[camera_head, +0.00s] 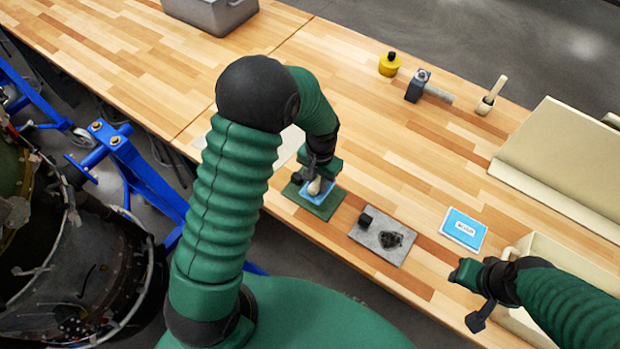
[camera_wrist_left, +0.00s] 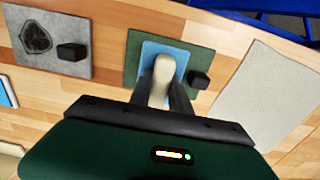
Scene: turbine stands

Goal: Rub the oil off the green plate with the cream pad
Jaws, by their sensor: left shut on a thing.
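The green plate (camera_head: 325,208) lies on the wooden bench below my left gripper (camera_head: 316,187); it also shows in the left wrist view (camera_wrist_left: 205,62). A blue square (camera_wrist_left: 150,52) lies over the middle of the plate. My left gripper (camera_wrist_left: 162,92) is shut on a cream, rounded piece (camera_wrist_left: 161,72), which I take for the cream pad, held over or against the blue square. I cannot tell whether they touch or are one piece. No oil shows on the uncovered green. My right gripper (camera_head: 466,273) hangs at the bench's front right; its jaws are unclear.
A black block (camera_wrist_left: 199,80) sits at the green plate's edge. A grey plate (camera_head: 370,236) with a dark stain and black block lies to the right, then a blue labelled card (camera_head: 464,229) and cream bin (camera_head: 535,248). A hammer (camera_head: 425,88) and yellow can (camera_head: 389,64) stand farther back.

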